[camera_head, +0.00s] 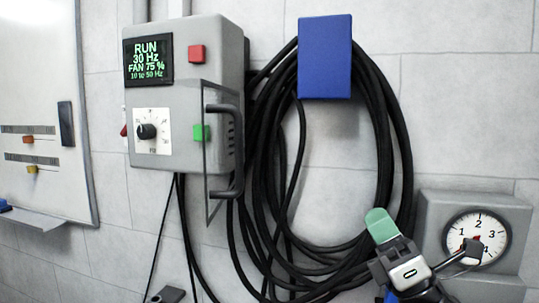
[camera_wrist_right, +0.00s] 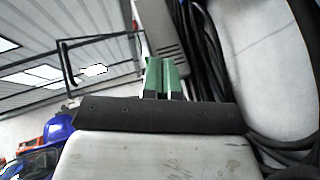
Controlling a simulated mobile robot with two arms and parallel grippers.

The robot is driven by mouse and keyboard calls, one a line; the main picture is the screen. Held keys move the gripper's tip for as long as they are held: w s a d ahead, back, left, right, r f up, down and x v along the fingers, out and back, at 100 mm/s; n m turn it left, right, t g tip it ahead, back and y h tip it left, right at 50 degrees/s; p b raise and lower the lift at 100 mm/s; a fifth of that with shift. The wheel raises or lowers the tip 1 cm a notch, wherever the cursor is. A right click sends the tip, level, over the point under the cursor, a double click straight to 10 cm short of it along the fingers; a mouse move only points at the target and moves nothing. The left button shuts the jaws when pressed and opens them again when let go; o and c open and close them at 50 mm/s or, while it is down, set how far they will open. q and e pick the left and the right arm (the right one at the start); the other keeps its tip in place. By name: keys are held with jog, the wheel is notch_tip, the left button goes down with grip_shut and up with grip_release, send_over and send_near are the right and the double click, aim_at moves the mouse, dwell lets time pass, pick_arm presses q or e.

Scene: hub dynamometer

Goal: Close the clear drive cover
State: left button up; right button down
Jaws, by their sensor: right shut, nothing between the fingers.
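The clear drive cover (camera_head: 219,115) is on the grey drive box (camera_head: 190,80) in the head view. It stands swung out from the box front, seen at a steep angle, with a black handle (camera_head: 238,150) on it. The green button (camera_head: 201,132) shows beside and through the panel. My right gripper (camera_head: 381,225) is to the right of and below the cover, in front of the hanging cables, apart from the handle. Its green fingers are together and empty in the wrist view (camera_wrist_right: 162,77). A black bar-shaped handle (camera_wrist_right: 66,65) shows left of them there. My left gripper is not in view.
The box has a lit display (camera_head: 148,61) reading RUN 30 Hz, a dial knob (camera_head: 146,131) and a red button (camera_head: 197,53). Black cables (camera_head: 385,130) hang from a blue bracket (camera_head: 325,57). A gauge (camera_head: 476,238) is at lower right; a whiteboard (camera_head: 45,90) is left.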

jog(key=s+a+r+n+g, duration=0.2)
jog(key=s+r+n+g, duration=0.3)
jog(key=n, duration=0.6)
jog(key=s+a+r+n+g+h, duration=0.1)
jog(key=r+n+g, duration=0.4)
jog(key=n, duration=0.5)
jog(key=s+a+r+n+g, duration=0.2)
jog(key=s+r+n+g, duration=0.15)
jog(key=n+g, duration=0.55)
jog(key=a+n+t+p, duration=0.1)
jog(key=a+p, duration=0.3)
jog(key=a, duration=0.8)
jog(key=shift+w+a+f+n+t, duration=0.2)
jog(key=shift+w+a+n+t, duration=0.15)
jog(key=shift+t, duration=0.35)
jog(key=shift+s+d, duration=0.1)
